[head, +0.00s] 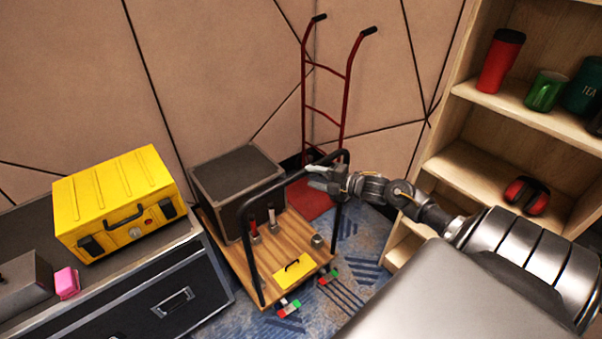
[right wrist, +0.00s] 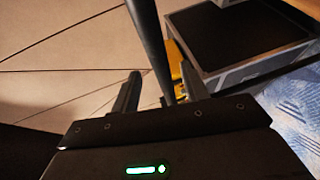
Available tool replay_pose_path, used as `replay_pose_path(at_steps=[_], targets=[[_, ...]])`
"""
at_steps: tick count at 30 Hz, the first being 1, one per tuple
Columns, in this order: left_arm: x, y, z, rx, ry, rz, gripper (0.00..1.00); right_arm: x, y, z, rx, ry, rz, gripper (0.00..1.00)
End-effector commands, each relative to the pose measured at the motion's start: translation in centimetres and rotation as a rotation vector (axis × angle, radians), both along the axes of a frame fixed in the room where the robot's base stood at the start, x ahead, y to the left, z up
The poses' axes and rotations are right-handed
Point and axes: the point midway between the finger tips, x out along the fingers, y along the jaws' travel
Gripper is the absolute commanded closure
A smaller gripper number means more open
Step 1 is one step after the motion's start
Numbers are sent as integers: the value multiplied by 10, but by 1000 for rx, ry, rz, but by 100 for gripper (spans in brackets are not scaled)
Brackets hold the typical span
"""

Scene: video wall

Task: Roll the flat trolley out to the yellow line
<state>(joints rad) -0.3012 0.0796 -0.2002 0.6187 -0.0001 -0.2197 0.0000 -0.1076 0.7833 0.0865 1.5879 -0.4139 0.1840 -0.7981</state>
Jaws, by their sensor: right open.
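The flat trolley (head: 262,262) has a wooden deck and a black U-shaped push handle (head: 278,186). It stands on the patterned carpet in the middle of the head view. My right gripper (head: 322,178) is at the top bar of the handle, near its right end. In the right wrist view, my right gripper (right wrist: 158,90) is open and a dark bar (right wrist: 150,45) runs between its two fingers, not clamped. Whether the fingers touch the bar I cannot tell. My left gripper is not in view. No yellow line shows on the floor.
A dark box (head: 238,170), hand tools and a small yellow item (head: 293,270) sit on the deck. A red hand truck (head: 325,110) leans behind. A black case (head: 130,290) bearing a yellow case (head: 120,205) stands left; a wooden shelf (head: 510,110) stands right.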

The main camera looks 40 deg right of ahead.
Motion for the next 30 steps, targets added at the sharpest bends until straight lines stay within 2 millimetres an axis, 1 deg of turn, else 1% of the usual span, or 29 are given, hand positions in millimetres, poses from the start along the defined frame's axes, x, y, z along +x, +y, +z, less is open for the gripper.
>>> replay_pose_path(at_steps=[1,3,9,14,21,23,30], targets=[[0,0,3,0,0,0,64,10,3,1,4,-3,-3,55],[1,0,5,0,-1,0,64,20,7,-1,3,-3,-4,55],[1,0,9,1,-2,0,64,41,16,-7,2,-1,-1,55],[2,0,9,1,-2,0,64,47,18,-9,1,-1,-1,55],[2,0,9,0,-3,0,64,48,19,-10,1,0,-1,55],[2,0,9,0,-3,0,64,48,19,-10,1,0,-1,62],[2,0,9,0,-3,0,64,48,19,-10,1,0,-1,93]])
